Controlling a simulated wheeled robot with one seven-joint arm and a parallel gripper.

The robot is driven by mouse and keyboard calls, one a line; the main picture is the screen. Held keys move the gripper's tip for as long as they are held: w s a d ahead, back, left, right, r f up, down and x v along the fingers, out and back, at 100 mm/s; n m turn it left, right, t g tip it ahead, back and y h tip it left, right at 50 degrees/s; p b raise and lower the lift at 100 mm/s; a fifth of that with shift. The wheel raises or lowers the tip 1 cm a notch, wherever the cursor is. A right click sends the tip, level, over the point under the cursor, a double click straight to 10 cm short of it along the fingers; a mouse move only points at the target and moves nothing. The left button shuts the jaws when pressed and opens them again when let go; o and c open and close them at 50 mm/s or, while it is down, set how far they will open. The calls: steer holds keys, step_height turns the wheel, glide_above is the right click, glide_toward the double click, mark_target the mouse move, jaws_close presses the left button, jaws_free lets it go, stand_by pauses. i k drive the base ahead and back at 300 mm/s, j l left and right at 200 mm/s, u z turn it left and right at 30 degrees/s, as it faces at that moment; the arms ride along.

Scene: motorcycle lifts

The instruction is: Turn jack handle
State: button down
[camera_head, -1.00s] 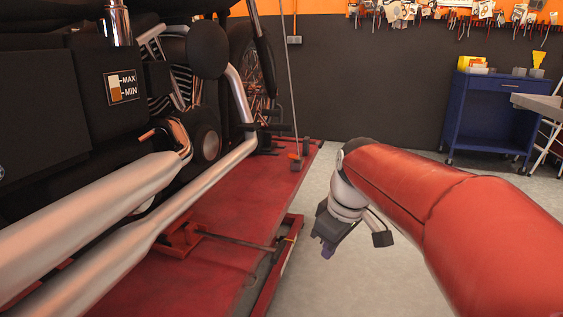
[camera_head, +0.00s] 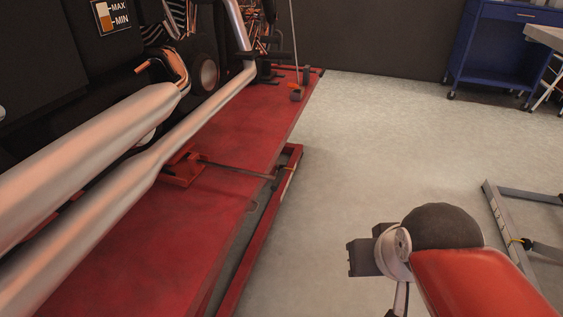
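A red jack (camera_head: 182,170) sits on the red lift platform (camera_head: 235,130) under the motorcycle's exhaust pipes. Its thin dark handle (camera_head: 238,169) runs to the right from the jack toward the platform's edge, ending near the red side rail. My gripper (camera_head: 358,258) is at the lower right over the grey floor, well apart from the handle and to its right. Its dark body points left. The fingers are not clear enough to tell whether they are open or shut, and nothing is seen held.
The motorcycle's silver exhaust pipes (camera_head: 90,172) hang over the platform at left. A red side rail (camera_head: 262,232) runs along its edge. A blue cart (camera_head: 492,50) stands at the back right, and a grey metal frame (camera_head: 508,225) lies at right. The floor between is clear.

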mark_target(277, 181)
steer(key=u, duration=2.5)
steer(key=l+z, duration=0.6)
steer(key=z, duration=0.25)
